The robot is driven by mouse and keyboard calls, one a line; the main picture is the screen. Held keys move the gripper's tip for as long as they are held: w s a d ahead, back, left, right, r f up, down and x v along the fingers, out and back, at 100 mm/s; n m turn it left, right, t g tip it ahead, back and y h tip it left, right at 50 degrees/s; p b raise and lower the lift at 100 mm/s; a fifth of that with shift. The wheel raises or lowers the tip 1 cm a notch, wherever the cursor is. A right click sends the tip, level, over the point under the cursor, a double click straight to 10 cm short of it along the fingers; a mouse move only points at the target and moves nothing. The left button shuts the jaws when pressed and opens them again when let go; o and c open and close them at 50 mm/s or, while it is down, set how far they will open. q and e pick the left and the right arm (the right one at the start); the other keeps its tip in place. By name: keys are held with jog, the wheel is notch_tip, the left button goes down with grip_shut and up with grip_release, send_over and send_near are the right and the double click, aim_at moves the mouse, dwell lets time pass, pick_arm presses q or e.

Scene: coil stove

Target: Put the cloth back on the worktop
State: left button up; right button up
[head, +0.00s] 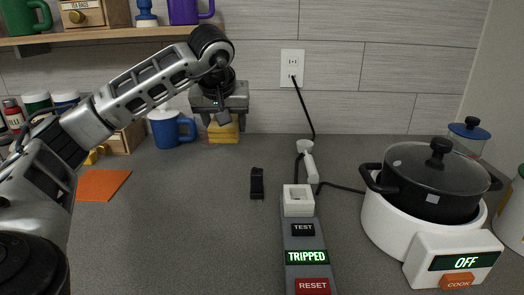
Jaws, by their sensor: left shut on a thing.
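My left gripper (223,117) is near the back wall and points down. It is shut on a yellow piece (224,133) that shows below and behind the fingers; it looks like a folded cloth, but the fingers hide part of it. I cannot tell whether its lower edge touches the worktop (180,230). A flat orange square (101,184) lies on the worktop at the left, partly behind my arm. My right gripper is not in view.
A blue mug (165,130) stands just left of the yellow piece. A small black object (257,183) lies mid-worktop. A power strip (304,240) reads TRIPPED. At right, a black lidded pot (430,185) sits on a white stove (385,235) reading OFF. The front left-centre worktop is clear.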

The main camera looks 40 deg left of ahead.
pick_arm(q)
jog(key=w+f, duration=0.3)
jog(key=w, duration=0.4)
jog(key=p, duration=0.1)
send_near(255, 157)
jog(key=shift+w+a+f, duration=0.65)
jog(key=shift+w+a, duration=0.05)
jog(key=shift+a, duration=0.15)
jog(key=shift+w+f, duration=0.35)
jog(key=shift+f, duration=0.05)
jog(key=shift+a+f, duration=0.1)
jog(key=shift+f, duration=1.5)
jog(key=shift+f, duration=0.15)
jog(key=o, duration=0.9)
